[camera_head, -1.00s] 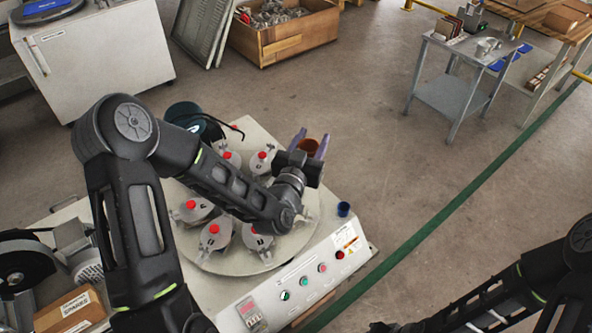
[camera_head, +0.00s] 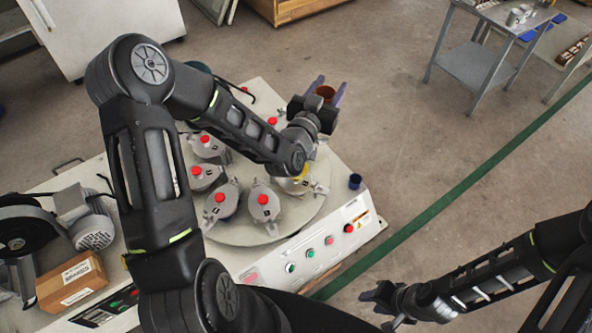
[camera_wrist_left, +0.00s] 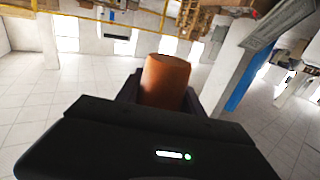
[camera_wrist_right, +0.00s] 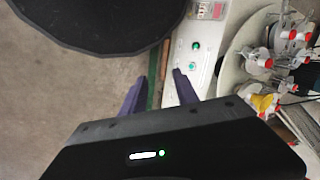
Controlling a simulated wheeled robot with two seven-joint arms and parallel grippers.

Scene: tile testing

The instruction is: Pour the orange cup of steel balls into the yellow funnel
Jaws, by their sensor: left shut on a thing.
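The orange cup (camera_head: 326,92) is between the fingers of my left gripper (camera_head: 326,90), which is shut on it above the far right part of the round machine plate. The cup (camera_wrist_left: 165,82) also shows in the left wrist view; its contents are not visible. The yellow funnel (camera_head: 298,180) is partly hidden below my left forearm, at the right of the plate. It also shows small in the right wrist view (camera_wrist_right: 264,103). My right gripper (camera_wrist_right: 160,85) is open and empty, in front of the machine's control panel, away from the funnel and cup.
The round plate (camera_head: 240,234) carries several grey jars with red knobs. A small dark blue cup (camera_head: 355,181) stands at the machine's right corner. The control panel (camera_head: 300,250) has several buttons. A cardboard box (camera_head: 72,281) lies at left.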

